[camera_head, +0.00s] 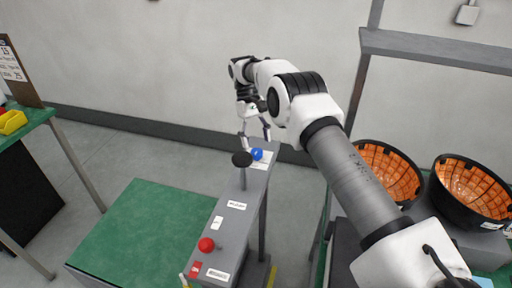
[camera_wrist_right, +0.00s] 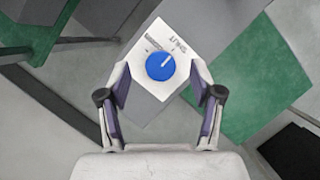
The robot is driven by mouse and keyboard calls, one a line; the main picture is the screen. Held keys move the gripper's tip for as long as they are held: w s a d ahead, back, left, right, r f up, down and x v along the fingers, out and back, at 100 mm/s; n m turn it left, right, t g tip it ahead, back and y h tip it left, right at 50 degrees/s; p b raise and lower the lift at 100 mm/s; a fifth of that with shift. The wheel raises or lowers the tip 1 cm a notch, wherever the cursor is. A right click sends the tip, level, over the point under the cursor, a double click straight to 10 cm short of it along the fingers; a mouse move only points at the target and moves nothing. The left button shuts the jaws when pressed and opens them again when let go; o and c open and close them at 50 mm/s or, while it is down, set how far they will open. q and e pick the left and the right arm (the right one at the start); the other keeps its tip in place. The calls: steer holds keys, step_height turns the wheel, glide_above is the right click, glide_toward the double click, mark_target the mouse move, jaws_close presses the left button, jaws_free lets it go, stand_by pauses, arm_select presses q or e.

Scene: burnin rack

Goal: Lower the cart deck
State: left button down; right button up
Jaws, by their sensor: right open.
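The cart's green deck (camera_head: 145,235) lies low at the left of a grey control panel (camera_head: 232,222). A blue rotary knob (camera_head: 257,154) sits at the panel's far end. In the right wrist view the blue knob (camera_wrist_right: 160,66) has a white pointer line toward the upper right, on a white plate (camera_wrist_right: 147,101) with small lettering. My right gripper (camera_head: 256,140) is over that end, pointing down. In the wrist view its fingers (camera_wrist_right: 161,88) are open on either side of the knob, apart from it. My left gripper is out of view.
A black ball-topped lever (camera_head: 242,159) stands close beside the blue knob. A red mushroom button (camera_head: 206,244) is at the panel's near end. Black bowls with orange lining (camera_head: 388,172) stand at the right. A green-topped table (camera_head: 28,121) is at the left, with bare floor between.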

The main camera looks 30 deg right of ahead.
mark_target(256, 150)
step_height(256, 150, up, 6)
steer(key=shift+f, duration=0.1)
stand_by(0.4)
